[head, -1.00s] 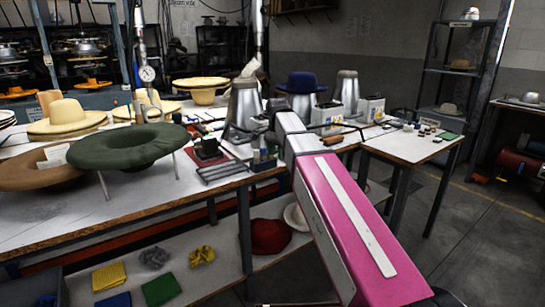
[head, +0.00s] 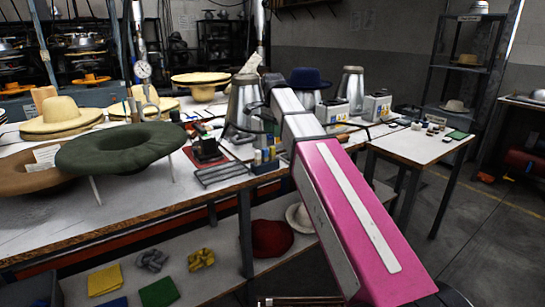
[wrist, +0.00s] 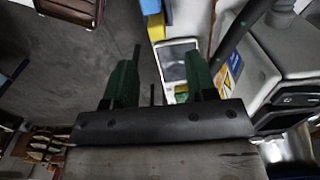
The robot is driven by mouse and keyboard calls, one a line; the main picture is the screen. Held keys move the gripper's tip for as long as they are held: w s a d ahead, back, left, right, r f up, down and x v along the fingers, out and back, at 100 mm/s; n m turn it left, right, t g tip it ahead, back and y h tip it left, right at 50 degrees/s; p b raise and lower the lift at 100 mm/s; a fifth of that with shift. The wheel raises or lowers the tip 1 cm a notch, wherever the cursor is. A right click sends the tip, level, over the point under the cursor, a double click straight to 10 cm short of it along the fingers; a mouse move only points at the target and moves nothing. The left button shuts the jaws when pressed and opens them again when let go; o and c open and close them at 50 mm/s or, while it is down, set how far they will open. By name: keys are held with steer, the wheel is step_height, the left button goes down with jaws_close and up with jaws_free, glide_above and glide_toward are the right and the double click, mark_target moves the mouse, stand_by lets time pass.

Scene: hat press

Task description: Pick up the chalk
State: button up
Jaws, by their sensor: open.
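My gripper (wrist: 160,78) shows in the wrist view with two green fingers spread apart and nothing between them. A pale-framed device with a dark screen (wrist: 178,62) lies beyond the fingertips, near the right finger. I cannot make out the chalk for certain in either view. Small items (head: 432,128) sit on the right-hand white table (head: 415,149) in the head view, too small to tell apart. My pink and grey arm reaches over the workbench (head: 225,184), and the gripper itself is not clear in the head view.
A green hat (head: 120,148) and a brown hat (head: 28,180) stand at the bench's left. Metal hat blocks (head: 242,108) and a blue hat (head: 309,77) stand near my arm. A grey-white machine (wrist: 268,62) is close at the wrist view's right. Floor is open at right.

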mark_target(272, 147)
steer(key=f, duration=1)
steer(key=shift+s, duration=0.25)
jaws_close()
